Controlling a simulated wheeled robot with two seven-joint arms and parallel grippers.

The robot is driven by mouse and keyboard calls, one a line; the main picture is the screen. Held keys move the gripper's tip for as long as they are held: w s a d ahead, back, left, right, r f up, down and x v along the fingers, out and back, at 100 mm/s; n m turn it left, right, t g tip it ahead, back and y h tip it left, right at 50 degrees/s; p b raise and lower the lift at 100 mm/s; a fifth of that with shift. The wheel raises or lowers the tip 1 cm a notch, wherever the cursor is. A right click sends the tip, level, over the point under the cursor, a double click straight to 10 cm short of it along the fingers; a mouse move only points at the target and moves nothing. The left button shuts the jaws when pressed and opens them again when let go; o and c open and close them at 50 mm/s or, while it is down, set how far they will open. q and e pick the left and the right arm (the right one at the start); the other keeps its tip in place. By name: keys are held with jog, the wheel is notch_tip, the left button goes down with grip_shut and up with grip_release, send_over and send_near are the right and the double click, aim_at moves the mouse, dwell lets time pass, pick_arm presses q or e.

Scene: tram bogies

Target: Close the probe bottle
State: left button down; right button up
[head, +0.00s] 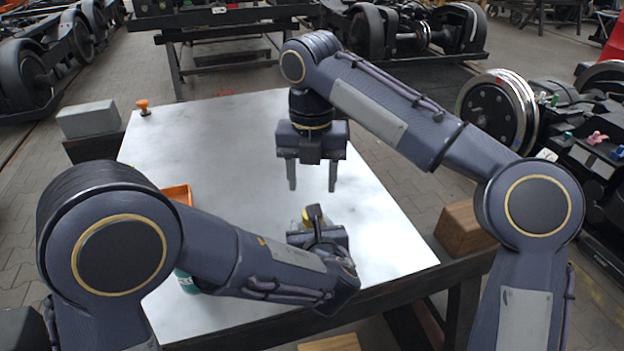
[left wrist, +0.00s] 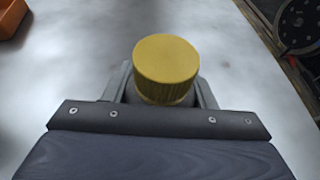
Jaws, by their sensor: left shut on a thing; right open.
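A yellow ribbed screw cap (left wrist: 167,68) shows between the fingers of my left gripper (left wrist: 163,90) in the left wrist view. It appears to sit on the probe bottle, whose body is hidden behind the cap and the gripper. In the head view only a small bit of the yellow cap (head: 306,217) shows beside my left gripper (head: 316,222), low over the front of the table. The left gripper is shut on the bottle. My right gripper (head: 311,176) points down, open and empty, above and apart from the cap.
The white table (head: 220,130) is mostly clear. An orange tray (head: 178,193) and a teal item (head: 186,281) are partly hidden by my left arm. A small orange object (head: 143,107) stands at the far left corner. A wooden block (head: 465,227) lies off the right edge.

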jog(key=shift+f, duration=0.1)
jog(key=shift+f, duration=3.95)
jog(key=shift+c, duration=0.2)
jog(key=c, duration=0.9)
jog(key=m, duration=0.3)
jog(key=shift+m, duration=0.3)
jog(key=shift+c, duration=0.2)
jog(key=o, duration=1.1)
jog(key=shift+r, duration=0.1)
jog(key=shift+r, duration=2.2)
